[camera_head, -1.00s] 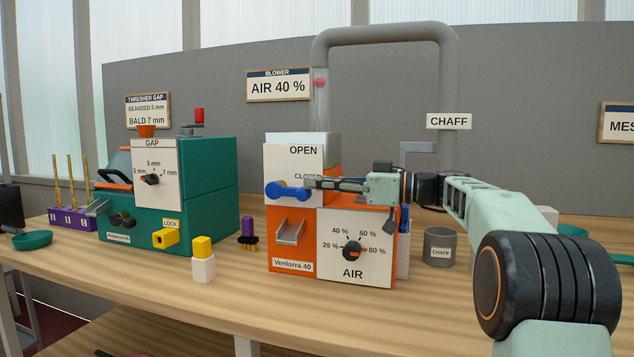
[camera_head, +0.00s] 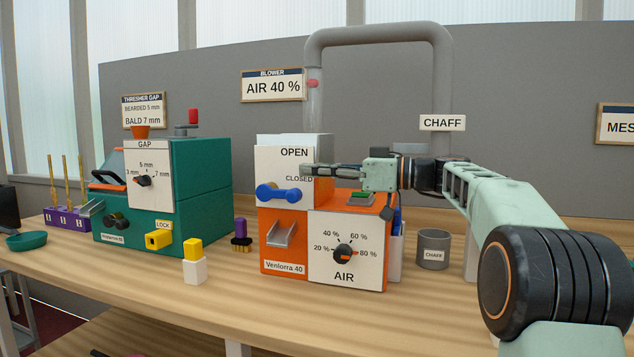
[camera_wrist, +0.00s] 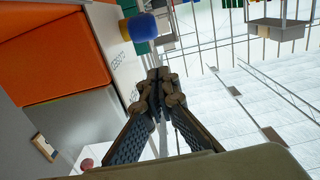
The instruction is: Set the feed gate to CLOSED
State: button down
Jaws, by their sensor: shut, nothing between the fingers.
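The feed gate's blue lever (camera_head: 279,194) is on the white panel (camera_head: 268,165) of the orange blower unit (camera_head: 282,262). It lies nearly level, its right end just below the word CLOSED; the word OPEN is higher up. My gripper (camera_head: 303,171) is shut and empty, in front of the panel's right part, above the lever's right end and apart from it. The wrist view shows the shut fingertips (camera_wrist: 160,75) with the blue lever end (camera_wrist: 140,28) beyond them, clear of the fingers. My fingers partly cover the panel near the CLOSED label.
The AIR dial (camera_head: 344,254) and a green button (camera_head: 361,195) are on the same unit. A grey chaff cup (camera_head: 433,250) stands to its right. The green thresher (camera_head: 200,185) and a yellow-topped white block (camera_head: 195,270) are to the left. The bench front is mostly clear.

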jog(key=s+d+f, duration=0.2)
jog(key=d+f, duration=0.3)
jog(key=d, duration=0.2)
jog(key=shift+s+d+f, duration=0.2)
jog(key=shift+s+d, duration=0.1)
jog(key=shift+s, duration=0.05)
